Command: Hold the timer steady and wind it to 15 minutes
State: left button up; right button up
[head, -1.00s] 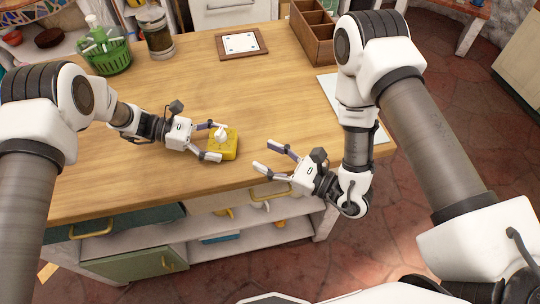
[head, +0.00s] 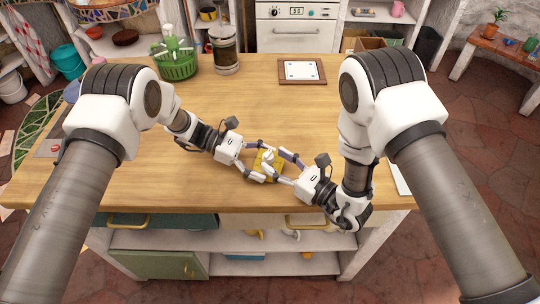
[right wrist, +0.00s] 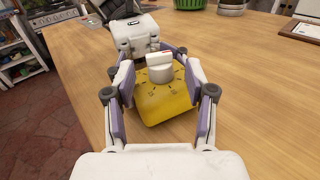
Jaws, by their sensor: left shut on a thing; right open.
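The timer (head: 260,161) is a yellow block with a white knob on top. It sits on the wooden counter near its front edge. My left gripper (head: 258,161) is shut on the timer from the left; in the right wrist view its fingers flank the far part of the yellow body (right wrist: 170,103). My right gripper (head: 281,167) is open, with its fingertips at the near right side of the timer. In the right wrist view the white knob (right wrist: 160,68) stands between and beyond its open fingers (right wrist: 160,88). The knob's pointer and the dial marks are too small to read.
The wooden counter (head: 230,105) is clear around the timer. A wooden box (head: 368,44) is at the back right, partly behind my right arm.

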aim_at(272, 159)
jog(key=shift+x, duration=1.5)
grip_shut()
jog(key=shift+m+t+h, duration=0.8)
jog(key=shift+t+h, duration=0.1)
jog(key=shift+d, duration=0.1)
grip_release()
